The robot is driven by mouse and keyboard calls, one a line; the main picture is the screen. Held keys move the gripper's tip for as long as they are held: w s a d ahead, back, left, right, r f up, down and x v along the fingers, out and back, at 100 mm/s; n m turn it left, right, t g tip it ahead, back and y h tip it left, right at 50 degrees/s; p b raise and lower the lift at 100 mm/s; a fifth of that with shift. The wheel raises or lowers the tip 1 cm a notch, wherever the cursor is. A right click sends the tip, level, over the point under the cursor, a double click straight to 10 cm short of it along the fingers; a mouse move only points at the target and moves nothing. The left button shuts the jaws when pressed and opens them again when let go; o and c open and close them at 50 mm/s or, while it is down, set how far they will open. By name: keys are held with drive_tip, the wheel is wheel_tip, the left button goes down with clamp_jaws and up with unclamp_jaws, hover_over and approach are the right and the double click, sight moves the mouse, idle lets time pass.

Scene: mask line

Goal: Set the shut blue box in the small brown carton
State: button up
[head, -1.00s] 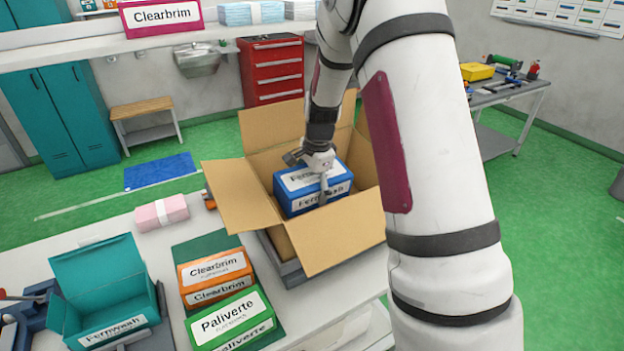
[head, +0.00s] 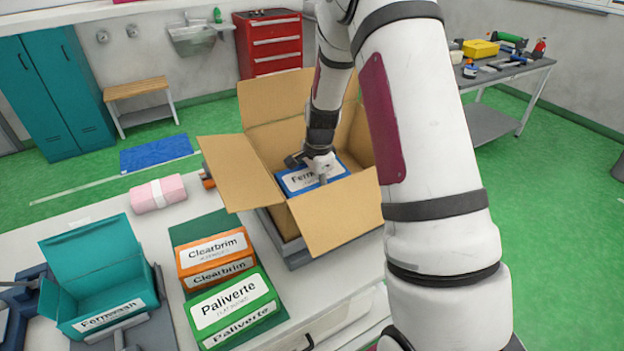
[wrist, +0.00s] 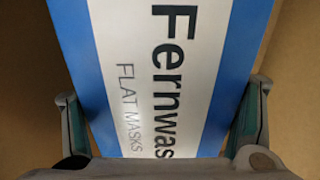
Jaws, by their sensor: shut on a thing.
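The shut blue box (head: 298,181) with a white Fernwash label is inside the open brown carton (head: 330,220), below the level of its flaps. The carton's front flap hides the box's lower part, so I cannot tell whether it touches the carton floor. My gripper (head: 322,178) reaches down into the carton and is shut on the box. In the wrist view the box (wrist: 233,45) lies between my two fingers, its label reading "Fernwas" and "FLAT MASKS", with brown cardboard on both sides.
The carton stands on a grey tray (head: 298,262) at the bench's far edge. To its left are an orange Clearbrim box (head: 214,256), a green Paliverte box (head: 236,312), a pink bundle (head: 157,193) and an open teal Fernwash box (head: 98,270).

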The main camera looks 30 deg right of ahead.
sight(312, 175)
drive_tip(key=shift+f+b, duration=0.6)
drive_tip(key=shift+f, duration=1.35)
drive_tip(key=o, duration=1.4)
drive_tip(key=shift+c, duration=0.2)
drive_tip(key=shift+r+p, duration=1.05)
drive_tip(key=shift+r, duration=2.5)
